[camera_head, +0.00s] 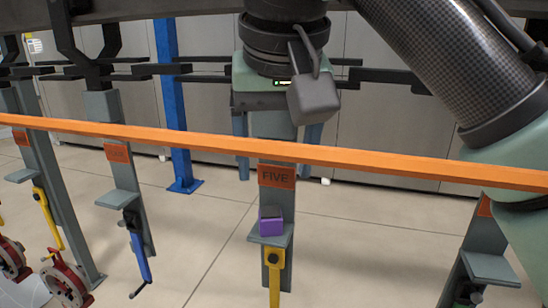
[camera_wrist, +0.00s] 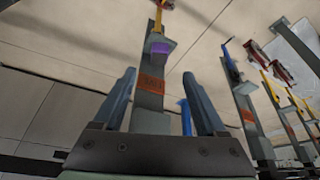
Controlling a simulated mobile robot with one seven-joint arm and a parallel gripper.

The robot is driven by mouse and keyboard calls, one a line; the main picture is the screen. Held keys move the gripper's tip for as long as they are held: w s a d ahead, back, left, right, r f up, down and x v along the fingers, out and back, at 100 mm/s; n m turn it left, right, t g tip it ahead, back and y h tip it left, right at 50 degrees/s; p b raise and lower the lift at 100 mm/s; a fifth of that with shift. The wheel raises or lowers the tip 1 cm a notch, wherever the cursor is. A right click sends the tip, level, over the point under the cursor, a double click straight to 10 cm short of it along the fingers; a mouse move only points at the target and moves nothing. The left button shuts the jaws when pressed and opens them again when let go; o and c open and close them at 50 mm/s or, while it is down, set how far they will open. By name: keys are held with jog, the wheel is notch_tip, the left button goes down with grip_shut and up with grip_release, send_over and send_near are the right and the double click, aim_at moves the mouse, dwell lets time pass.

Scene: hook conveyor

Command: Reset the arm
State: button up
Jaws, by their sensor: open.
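My gripper (camera_head: 277,150) is at the upper middle of the head view, partly hidden by an orange bar (camera_head: 400,163). In the wrist view, my gripper (camera_wrist: 158,73) has its two blue-grey fingers wide apart, with nothing held between them. The grey hanger marked FIVE (camera_head: 276,175) stands in line with the gripper in the head view. In the wrist view this hanger (camera_wrist: 151,85) shows between the fingers; whether they touch it cannot be told. A purple block (camera_head: 270,220) sits on its small shelf, below the gripper.
Other hangers (camera_head: 118,153) with shelves hang to the left and right (camera_head: 488,235). A yellow tool (camera_head: 273,270) and a blue tool (camera_head: 138,245) hang below shelves. Red round parts (camera_head: 65,280) are at lower left. A blue post (camera_head: 170,100) stands behind.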

aim_at(268, 215)
jog(key=w+a+f+n+t+y, duration=0.2)
jog(key=w+a+t+y, duration=0.45)
jog(key=a, duration=0.55)
jog(key=s+d+f+m+t+h, duration=0.1)
jog(key=d+f+t+h, duration=0.1)
jog(key=d, duration=0.1)
jog(key=s+d+f+m+t+h, duration=0.1)
jog(key=d+f+t+h, duration=0.1)
jog(key=d+f, duration=0.1)
jog(key=s+d+f+m+t+h, duration=0.1)
jog(key=d+f+t+h, duration=0.1)
jog(key=d, duration=0.3)
jog(key=shift+s+f+h, duration=0.25)
jog(key=shift+s+h, duration=0.1)
jog(key=shift+h, duration=0.1)
jog(key=s+r+t+b, duration=0.2)
jog(key=s+r+t, duration=0.3)
jog(key=r, duration=0.5)
jog(key=s+r+t+b, duration=0.2)
jog(key=s+r+t, duration=0.3)
jog(key=r, duration=0.5)
jog(key=s, duration=0.2)
jog(key=shift+s+r, duration=0.35)
jog(key=shift+s, duration=0.05)
